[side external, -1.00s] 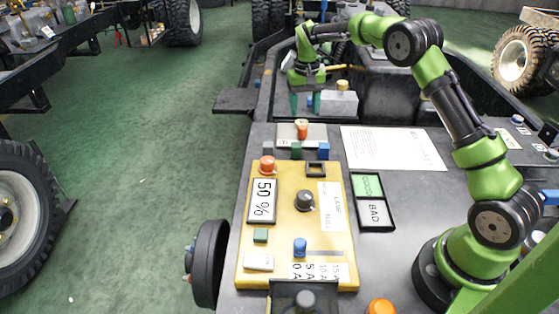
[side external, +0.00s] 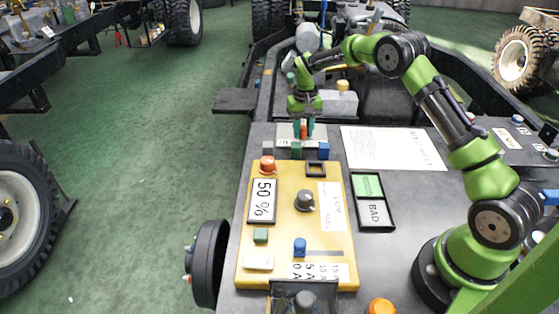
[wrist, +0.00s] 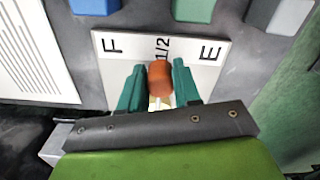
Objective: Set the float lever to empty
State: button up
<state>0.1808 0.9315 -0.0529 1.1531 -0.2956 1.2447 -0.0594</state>
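The float lever has an orange knob (wrist: 160,78), which points at the 1/2 mark in the wrist view. Its white plate (wrist: 135,48) carries F on the left, 1/2 in the middle and E on the right. In the side external view, the plate (side external: 283,131) lies at the far end of the yellow panel, with E toward the left. My gripper (wrist: 160,80) has its teal fingers on both sides of the knob, seemingly touching it. In the side external view, my gripper (side external: 304,131) is down at the plate, and the fingers partly hide the orange knob.
Green (side external: 296,149), blue (side external: 324,150) and grey (side external: 268,149) blocks stand close in front of the plate. The yellow panel (side external: 282,210) bears several knobs and a 50 % display. A white paper sheet (side external: 392,148) lies to the right. Open floor (side external: 140,170) lies left.

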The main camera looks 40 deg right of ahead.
grip_shut()
jog(key=shift+w+a, duration=0.1)
jog(key=shift+a, duration=0.1)
dwell(0.3)
jog(key=shift+w+a+m, duration=0.3)
jog(key=shift+w+m, duration=0.05)
jog(key=shift+m, duration=0.4)
jog(key=shift+w+a+m, duration=0.25)
jog(key=shift+w+m, duration=0.05)
jog(key=shift+m, duration=0.45)
jog(key=shift+w+a+m, duration=0.2)
jog(key=shift+w+m, duration=0.25)
jog(key=shift+m, duration=0.3)
jog(key=shift+w+a+m, duration=0.15)
jog(key=shift+w+m, duration=0.25)
jog(key=shift+m, duration=0.35)
jog(key=shift+o, duration=2.4)
grip_release()
jog(key=shift+o, duration=0.2)
jog(key=shift+d, duration=0.1)
